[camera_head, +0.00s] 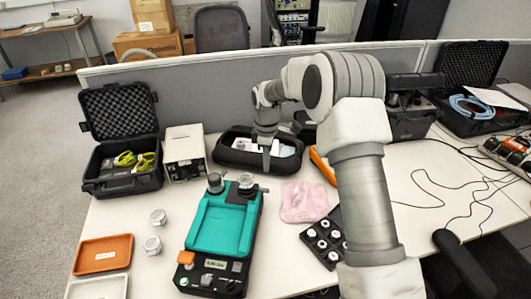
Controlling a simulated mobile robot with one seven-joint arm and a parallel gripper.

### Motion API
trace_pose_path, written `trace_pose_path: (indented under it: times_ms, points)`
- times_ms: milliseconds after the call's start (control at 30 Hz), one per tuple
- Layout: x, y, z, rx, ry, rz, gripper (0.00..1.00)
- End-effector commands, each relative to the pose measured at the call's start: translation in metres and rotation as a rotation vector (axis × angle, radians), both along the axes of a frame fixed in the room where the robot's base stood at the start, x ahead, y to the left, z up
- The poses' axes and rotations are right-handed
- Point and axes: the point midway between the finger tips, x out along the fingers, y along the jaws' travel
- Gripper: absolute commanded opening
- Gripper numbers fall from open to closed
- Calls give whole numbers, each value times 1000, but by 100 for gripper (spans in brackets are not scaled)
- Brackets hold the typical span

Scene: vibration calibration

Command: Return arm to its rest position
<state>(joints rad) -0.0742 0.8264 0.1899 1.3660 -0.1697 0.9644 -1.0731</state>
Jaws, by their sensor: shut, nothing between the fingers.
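My arm rises from the lower right of the head view and bends over the desk to the left. My gripper (266,158) points down, shut and empty, over the front edge of an open black zip case (228,157). I cannot tell how high it is above the case. The teal calibration device (221,228) lies in front of it, with metal knobs at its far end. My arm hides part of the desk behind and to its right.
An open black hard case (121,184) and a white box (184,152) stand left. A pink cloth (303,202) and a black tray of round parts (318,246) lie right of the device. Orange (88,264) and white trays sit front left. A grey partition (180,90) borders the desk.

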Motion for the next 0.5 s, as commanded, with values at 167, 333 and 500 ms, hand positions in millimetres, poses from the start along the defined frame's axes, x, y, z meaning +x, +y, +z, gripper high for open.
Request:
trace_pose_path:
  times_ms: [167, 333, 500]
  points:
    - [-1, -1, 2, 0, -2, -5, 0]
    - [-9, -8, 35, -5, -34, -69, 0]
    - [-35, -24, 92, -7, -90, -209, 0]
